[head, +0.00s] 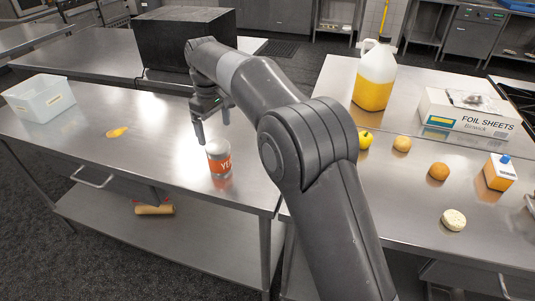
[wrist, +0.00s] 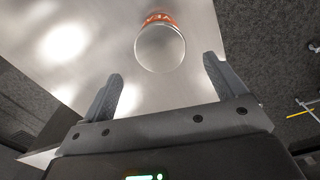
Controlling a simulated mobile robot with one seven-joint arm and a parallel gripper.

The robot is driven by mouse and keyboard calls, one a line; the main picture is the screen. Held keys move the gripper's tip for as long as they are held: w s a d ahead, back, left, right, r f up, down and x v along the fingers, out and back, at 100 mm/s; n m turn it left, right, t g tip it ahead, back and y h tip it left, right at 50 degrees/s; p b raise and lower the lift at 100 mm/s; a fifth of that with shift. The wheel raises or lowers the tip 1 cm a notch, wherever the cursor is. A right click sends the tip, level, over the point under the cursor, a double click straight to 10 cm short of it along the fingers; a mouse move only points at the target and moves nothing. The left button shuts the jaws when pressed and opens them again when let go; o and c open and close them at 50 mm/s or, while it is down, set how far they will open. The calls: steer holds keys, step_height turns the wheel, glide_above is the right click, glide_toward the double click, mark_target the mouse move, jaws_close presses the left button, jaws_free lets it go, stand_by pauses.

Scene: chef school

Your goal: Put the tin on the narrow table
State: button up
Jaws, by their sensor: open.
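The tin (head: 219,160), with an orange label and a pale lid, stands upright on the left steel table (head: 75,130), near its right front part. My gripper (head: 211,126) is open and empty, above and just behind the tin in the head view. In the wrist view the tin (wrist: 160,45) is seen from above, ahead of the two spread fingers (wrist: 162,82) and apart from them. I cannot tell for certain which table is the narrow one.
A clear plastic bin (head: 38,98) and a yellow item (head: 117,132) are on the left table. The right table (head: 400,215) holds a yellow jug (head: 374,80), a foil sheets box (head: 465,115), a carton (head: 499,172) and several round foods. A black box (head: 185,40) stands behind.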

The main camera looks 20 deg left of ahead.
steer(key=s+d+r+m+t, duration=0.1)
steer(key=s+d+r+m, duration=0.2)
steer(key=d, duration=0.8)
steer(key=d+r+m+t+y, duration=0.15)
steer(key=d+r, duration=0.35)
steer(key=d, duration=0.5)
steer(key=s+d+r+m+h, duration=0.1)
steer(key=s+d+r+m, duration=0.2)
steer(key=d, duration=0.8)
steer(key=s+d+f+m+t, duration=0.1)
steer(key=s+d+f+m, duration=0.2)
steer(key=s+d, duration=0.6)
steer(key=s+d+f+m+t, duration=0.2)
steer(key=s+d+f+m, duration=0.2)
steer(key=s+d, duration=0.5)
steer(key=shift+f+m, duration=0.2)
steer(key=shift+m, duration=0.25)
